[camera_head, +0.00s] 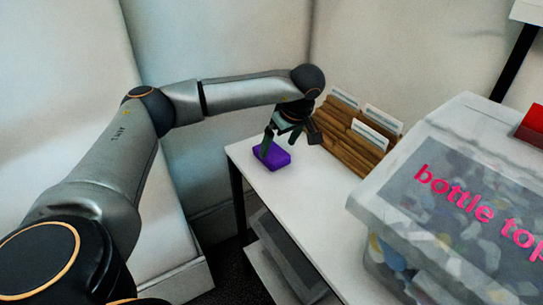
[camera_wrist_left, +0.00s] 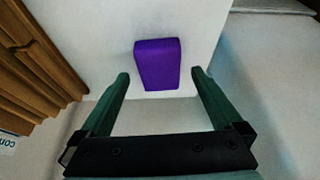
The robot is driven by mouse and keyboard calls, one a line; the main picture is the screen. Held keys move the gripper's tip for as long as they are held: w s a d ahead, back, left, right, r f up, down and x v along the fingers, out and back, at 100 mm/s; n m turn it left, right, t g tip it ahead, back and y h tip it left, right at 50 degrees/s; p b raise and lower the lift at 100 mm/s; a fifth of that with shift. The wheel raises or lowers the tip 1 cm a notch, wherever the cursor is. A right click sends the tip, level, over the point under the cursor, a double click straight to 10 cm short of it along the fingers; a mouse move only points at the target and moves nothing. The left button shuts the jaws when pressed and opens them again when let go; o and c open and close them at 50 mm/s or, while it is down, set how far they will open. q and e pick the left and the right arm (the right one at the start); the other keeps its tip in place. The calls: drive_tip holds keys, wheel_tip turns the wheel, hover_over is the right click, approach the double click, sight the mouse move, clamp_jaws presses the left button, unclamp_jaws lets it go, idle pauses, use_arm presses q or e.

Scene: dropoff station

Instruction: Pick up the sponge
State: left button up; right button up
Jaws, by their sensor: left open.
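The sponge is a purple block (camera_head: 275,157) lying on the white table near its far left corner in the head view. In the left wrist view the sponge (camera_wrist_left: 157,64) lies flat just beyond the fingertips, between their lines. My left gripper (camera_head: 280,143) reaches down over the sponge from above. Its two green fingers are spread apart in the left wrist view (camera_wrist_left: 160,76), with nothing held between them. I cannot tell if a finger touches the sponge. My right gripper is not in view.
A wooden file holder (camera_head: 350,140) with white cards stands behind the sponge, to the right. A clear bin (camera_head: 400,180) marked "bottle top" fills the right side of the white table (camera_head: 300,205). Dark trays (camera_head: 285,255) sit on a lower shelf.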

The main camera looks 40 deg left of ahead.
sight(275, 154)
use_arm(q)
drive_tip(key=x, duration=0.4)
drive_tip(key=shift+w+f+b, duration=0.1)
drive_tip(key=shift+b, duration=0.2)
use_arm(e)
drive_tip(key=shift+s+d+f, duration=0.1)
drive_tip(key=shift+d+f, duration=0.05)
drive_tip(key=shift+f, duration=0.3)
use_arm(q)
drive_tip(key=shift+c, duration=0.4)
drive_tip(key=c, duration=1.1)
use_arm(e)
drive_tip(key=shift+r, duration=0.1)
use_arm(q)
drive_tip(key=shift+r, duration=0.5)
wheel_tip(275, 154, up, 9)
drive_tip(key=shift+r+p, duration=0.1)
drive_tip(key=shift+p, duration=0.8)
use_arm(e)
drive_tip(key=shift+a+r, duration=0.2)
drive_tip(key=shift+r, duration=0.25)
